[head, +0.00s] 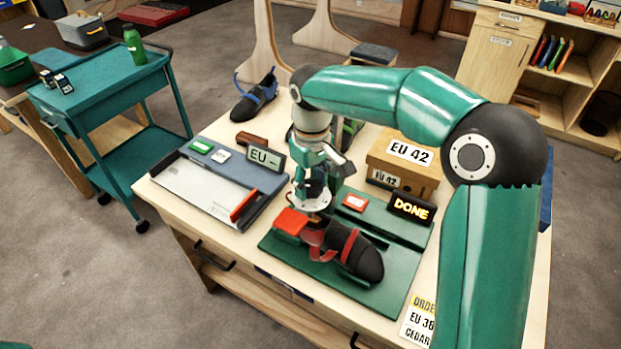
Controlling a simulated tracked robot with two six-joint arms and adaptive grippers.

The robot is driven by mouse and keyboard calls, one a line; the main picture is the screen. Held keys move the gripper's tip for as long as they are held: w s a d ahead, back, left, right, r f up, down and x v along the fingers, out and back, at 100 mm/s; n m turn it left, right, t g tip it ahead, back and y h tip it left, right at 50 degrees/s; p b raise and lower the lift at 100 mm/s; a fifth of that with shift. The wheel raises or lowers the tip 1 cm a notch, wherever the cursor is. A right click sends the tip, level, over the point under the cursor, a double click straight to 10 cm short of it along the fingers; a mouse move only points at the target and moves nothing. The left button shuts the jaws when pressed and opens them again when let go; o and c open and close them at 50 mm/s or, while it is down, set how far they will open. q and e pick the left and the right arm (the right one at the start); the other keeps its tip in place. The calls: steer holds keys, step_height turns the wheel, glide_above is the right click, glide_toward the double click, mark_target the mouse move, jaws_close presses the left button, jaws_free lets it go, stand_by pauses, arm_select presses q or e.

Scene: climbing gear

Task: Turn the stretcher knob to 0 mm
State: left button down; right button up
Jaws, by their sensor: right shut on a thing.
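The stretcher is a dark green base (283,254) on the wooden workbench, with a red block (291,221) at its left end. A black shoe with red straps (358,256) lies on it, toe to the right. My right gripper (316,222) points down at the shoe's heel end beside the red block. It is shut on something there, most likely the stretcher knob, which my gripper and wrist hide. A small display (411,207) at the back of the base glows "DONE". No knob scale can be read. My left gripper is not in view.
A grey measuring tray (196,190) with an "EU –" display stands left of the stretcher. A cardboard "EU 42" box (404,169) stands behind it. A black and blue shoe (254,97) is at the bench's back. A teal cart (100,85) stands left.

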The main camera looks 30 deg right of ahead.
mark_target(311, 186)
steer(key=n+p, duration=0.2)
steer(key=n, duration=0.4)
steer(key=shift+s+n, duration=0.1)
steer(key=shift+n, duration=0.2)
steer(key=n+p, duration=0.1)
steer(key=n, duration=0.5)
steer(key=shift+f+p, duration=0.1)
steer(key=shift+p, duration=0.25)
steer(key=o, duration=1.1)
steer(key=shift+o, duration=0.2)
step_height(311, 186, up, 12)
steer(key=shift+a, duration=0.1)
